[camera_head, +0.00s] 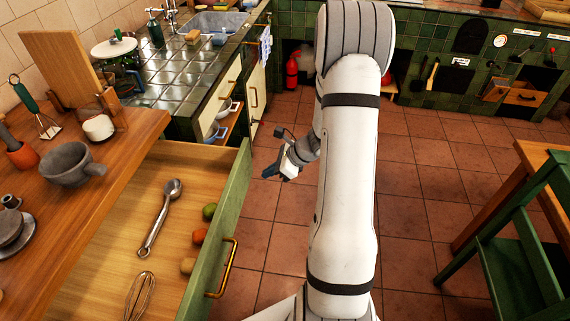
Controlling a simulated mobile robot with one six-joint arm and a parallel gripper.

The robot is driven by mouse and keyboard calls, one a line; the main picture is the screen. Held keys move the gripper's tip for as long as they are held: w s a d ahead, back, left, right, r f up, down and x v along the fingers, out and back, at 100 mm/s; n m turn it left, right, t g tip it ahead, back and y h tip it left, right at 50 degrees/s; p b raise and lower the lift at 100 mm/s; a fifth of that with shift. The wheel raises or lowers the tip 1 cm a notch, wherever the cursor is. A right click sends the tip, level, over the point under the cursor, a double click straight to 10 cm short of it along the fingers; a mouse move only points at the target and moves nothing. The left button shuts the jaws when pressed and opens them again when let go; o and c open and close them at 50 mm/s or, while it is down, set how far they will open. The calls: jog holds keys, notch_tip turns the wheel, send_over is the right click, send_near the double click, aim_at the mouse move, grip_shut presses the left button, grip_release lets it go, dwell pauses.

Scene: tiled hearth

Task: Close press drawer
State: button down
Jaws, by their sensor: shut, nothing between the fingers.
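A wooden drawer (122,215) with a green front and a brass handle (222,268) stands pulled out at the lower left. Inside it lie a metal ladle (160,218), a whisk (140,297), a green fruit (209,211), an orange one (199,236) and a brownish one (188,265). My gripper (270,172) is right of the drawer front's far end, above the tiled floor and apart from the handle. It looks shut and empty. My arm hides part of the floor behind it.
A wooden counter (50,225) with a grey mortar (73,163) lies left of the drawer. Beyond is a tiled counter with a sink (218,22) and partly open drawers below. A green chair (520,240) and table stand at right. Floor between is clear.

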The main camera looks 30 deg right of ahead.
aim_at(246, 176)
jog(key=shift+w+a+f, duration=0.1)
jog(key=shift+w+a, duration=0.55)
jog(key=shift+a, duration=0.3)
jog(key=shift+w+a+f, duration=0.1)
jog(key=shift+w+a, duration=0.55)
jog(key=shift+a, duration=0.25)
